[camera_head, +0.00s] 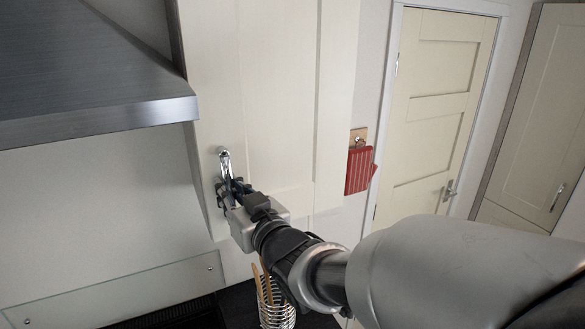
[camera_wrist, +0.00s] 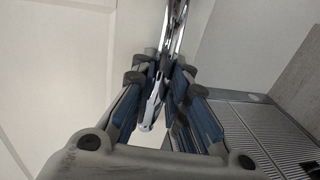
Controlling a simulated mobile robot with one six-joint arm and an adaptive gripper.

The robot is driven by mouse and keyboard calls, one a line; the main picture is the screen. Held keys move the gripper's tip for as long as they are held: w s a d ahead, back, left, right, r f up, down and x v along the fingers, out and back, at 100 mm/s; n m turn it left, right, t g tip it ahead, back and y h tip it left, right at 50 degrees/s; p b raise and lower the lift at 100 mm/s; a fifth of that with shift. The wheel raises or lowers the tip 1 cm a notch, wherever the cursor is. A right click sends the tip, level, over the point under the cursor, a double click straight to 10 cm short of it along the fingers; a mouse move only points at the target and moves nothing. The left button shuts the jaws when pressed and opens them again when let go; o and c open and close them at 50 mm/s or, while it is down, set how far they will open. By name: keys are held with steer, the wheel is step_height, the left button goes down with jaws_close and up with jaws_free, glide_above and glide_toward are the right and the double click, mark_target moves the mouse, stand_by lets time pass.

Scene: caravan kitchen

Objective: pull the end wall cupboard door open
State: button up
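The end wall cupboard door (camera_head: 275,95) is a cream panelled door to the right of the extractor hood. It looks flush with its cupboard, with no gap that I can make out. Its bright metal handle (camera_head: 225,163) is upright near the door's lower left corner. My gripper (camera_head: 228,188) is at the lower part of this handle. In the wrist view, the fingers of my gripper (camera_wrist: 166,75) converge on the handle (camera_wrist: 176,30) from both sides, and it runs between the fingertips. The fingers hide part of the handle.
A steel extractor hood (camera_head: 95,75) juts out at the left, close to the door. A red cloth (camera_head: 360,170) hangs from a hook at the right. A wire utensil holder (camera_head: 275,305) stands below my gripper. A cream room door (camera_head: 432,110) is farther right.

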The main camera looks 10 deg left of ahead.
jaws_close()
steer(key=shift+s, duration=0.1)
stand_by(0.8)
